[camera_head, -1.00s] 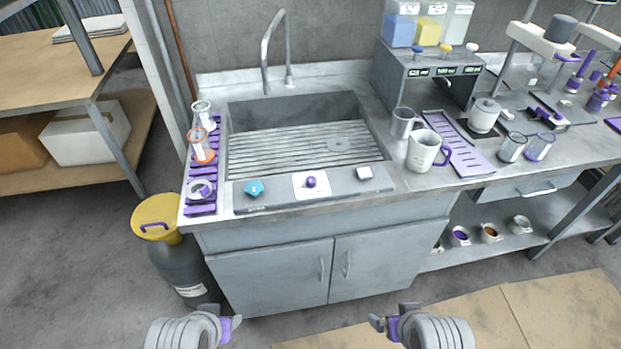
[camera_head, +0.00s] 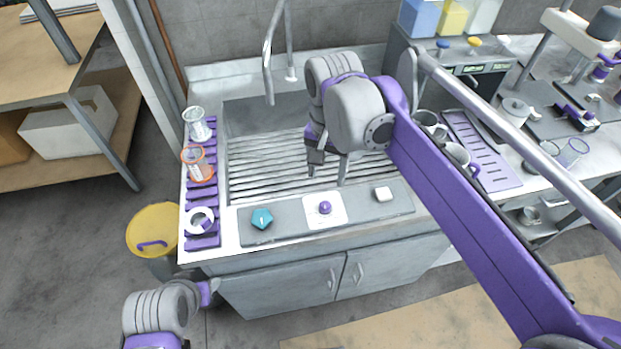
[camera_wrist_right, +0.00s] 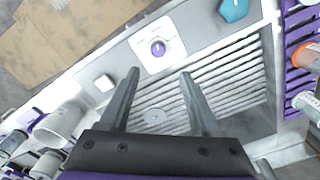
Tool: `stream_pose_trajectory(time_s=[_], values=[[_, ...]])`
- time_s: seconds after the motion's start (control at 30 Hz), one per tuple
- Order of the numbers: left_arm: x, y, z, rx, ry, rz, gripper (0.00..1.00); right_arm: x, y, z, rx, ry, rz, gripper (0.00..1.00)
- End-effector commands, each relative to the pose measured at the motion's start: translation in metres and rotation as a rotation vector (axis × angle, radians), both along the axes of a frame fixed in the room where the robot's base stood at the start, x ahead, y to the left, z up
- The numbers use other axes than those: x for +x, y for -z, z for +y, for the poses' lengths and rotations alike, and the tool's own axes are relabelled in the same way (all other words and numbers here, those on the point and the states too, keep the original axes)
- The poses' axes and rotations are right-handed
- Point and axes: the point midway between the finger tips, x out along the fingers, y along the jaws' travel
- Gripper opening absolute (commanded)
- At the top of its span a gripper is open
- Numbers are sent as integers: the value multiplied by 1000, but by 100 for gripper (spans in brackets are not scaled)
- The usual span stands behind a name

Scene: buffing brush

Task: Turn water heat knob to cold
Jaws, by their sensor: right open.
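The sink's front panel carries a teal knob (camera_head: 262,218), a purple knob (camera_head: 325,207) on a white plate, and a white square button (camera_head: 383,194). I cannot read which control sets the water heat. My right gripper (camera_head: 327,178) is open and empty above the sink grate, just behind the purple knob and apart from it. In the right wrist view, the open fingers (camera_wrist_right: 160,75) point toward the purple knob (camera_wrist_right: 158,47), with the teal knob (camera_wrist_right: 233,9) beyond to the right. My left gripper (camera_head: 211,289) is low, in front of the cabinet; its opening is unclear.
A curved faucet (camera_head: 269,55) rises behind the sink. A purple rack (camera_head: 203,226) with several beakers stands left of the basin. Mugs (camera_head: 430,122) and a purple tray (camera_head: 488,150) are at the right. A yellow-lidded bin (camera_head: 152,226) stands on the floor at left.

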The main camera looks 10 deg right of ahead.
Motion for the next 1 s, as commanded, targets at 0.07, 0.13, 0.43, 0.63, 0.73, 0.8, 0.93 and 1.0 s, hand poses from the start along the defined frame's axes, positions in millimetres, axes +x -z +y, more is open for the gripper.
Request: stream_pose_trajectory(time_s=[0.07, 0.13, 0.43, 0.63, 0.73, 0.8, 0.93, 1.0], values=[[0, 1, 0, 0, 0, 1, 50, 1, 4, 1, -1, 6, 6, 64], [-1, 2, 0, 0, 0, 1, 50, 1, 12, 1, -1, 6, 6, 64], [-2, 7, 0, 0, 0, 4, 50, 0, 68, 0, -1, 5, 3, 64], [-3, 10, 0, 0, 0, 5, 50, 0, 97, 0, -1, 5, 3, 64], [-3, 10, 0, 0, 0, 6, 50, 0, 104, 0, 0, 4, 2, 64], [-3, 10, 0, 0, 0, 6, 50, 0, 106, 0, 0, 4, 2, 64], [-3, 10, 0, 0, 0, 6, 50, 0, 107, 0, 0, 4, 2, 64], [-3, 10, 0, 0, 0, 6, 50, 0, 107, 0, 0, 4, 2, 64]])
